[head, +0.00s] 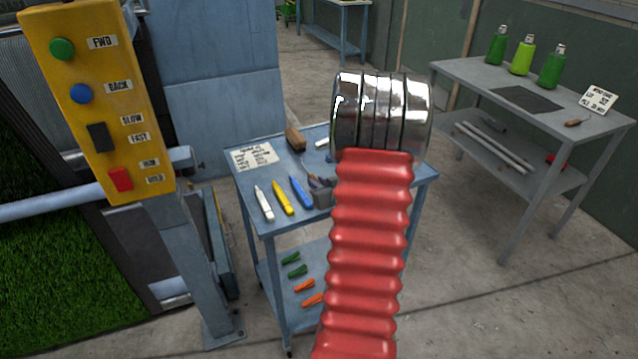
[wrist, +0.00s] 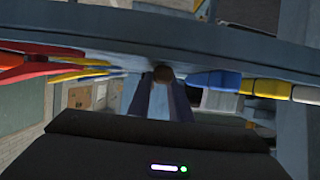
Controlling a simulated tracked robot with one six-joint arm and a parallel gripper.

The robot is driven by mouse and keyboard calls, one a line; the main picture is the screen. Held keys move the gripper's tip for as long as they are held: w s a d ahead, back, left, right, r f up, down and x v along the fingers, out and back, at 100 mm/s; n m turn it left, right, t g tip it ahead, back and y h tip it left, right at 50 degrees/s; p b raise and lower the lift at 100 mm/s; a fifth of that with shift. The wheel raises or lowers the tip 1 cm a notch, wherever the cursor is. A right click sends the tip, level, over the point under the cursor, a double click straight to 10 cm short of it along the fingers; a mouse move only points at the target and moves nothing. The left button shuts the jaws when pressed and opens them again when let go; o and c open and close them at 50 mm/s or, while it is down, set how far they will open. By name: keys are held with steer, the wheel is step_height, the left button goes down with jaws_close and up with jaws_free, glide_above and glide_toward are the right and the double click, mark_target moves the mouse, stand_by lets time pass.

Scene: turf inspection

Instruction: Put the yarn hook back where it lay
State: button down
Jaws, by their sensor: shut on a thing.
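My gripper (head: 319,187) is over the top of the blue cart (head: 277,222), partly hidden behind my red ribbed arm. In the wrist view, the two dark fingers of my gripper (wrist: 165,86) are shut on the yarn hook (wrist: 163,73). Only a small round brown end of it shows between the fingertips. The rest of the hook is hidden, and I cannot tell whether it touches the cart top.
A white marker (head: 264,203), a yellow marker (head: 283,197), a blue marker (head: 301,192), a label sheet (head: 254,156) and a brown block (head: 295,138) lie on the cart. A grey bench (head: 465,75) with green bottles stands right. A yellow control box (head: 98,105) stands left.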

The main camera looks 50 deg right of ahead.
steer(key=c, duration=1.6)
jaws_free()
steer(key=shift+s+a+r, duration=0.2)
steer(key=shift+s+r, duration=0.1)
steer(key=shift+s, duration=0.15)
steer(key=v, duration=1.1)
steer(key=shift+w+a+f, duration=0.1)
